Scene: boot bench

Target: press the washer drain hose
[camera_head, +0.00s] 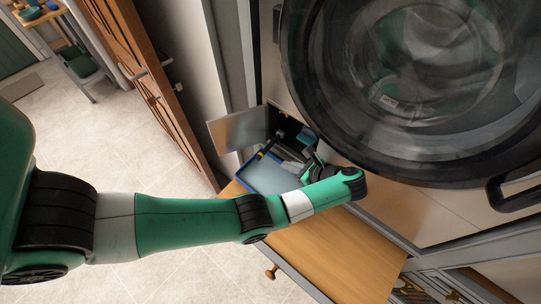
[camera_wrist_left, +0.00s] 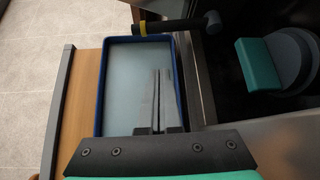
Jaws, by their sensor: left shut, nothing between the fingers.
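The drain hose (camera_wrist_left: 180,25) is a short black tube with a yellow band, lying across the far edge of the blue tray in the left wrist view. In the head view the hose (camera_head: 269,147) shows small at the open hatch low on the washer (camera_head: 290,25). My left gripper (camera_wrist_left: 161,73) is shut and empty, its grey fingers over the tray. The fingertips point toward the hose and look apart from it. In the head view my left gripper (camera_head: 292,166) is partly hidden by its own wrist. My right gripper is in neither view.
A blue-rimmed tray (camera_wrist_left: 99,90) sits on the wooden board (camera_head: 335,250) below the hatch. A teal filter knob (camera_wrist_left: 258,65) is right of the hose. The hatch flap (camera_head: 238,130) stands open. The round washer door (camera_head: 310,110) overhangs at upper right.

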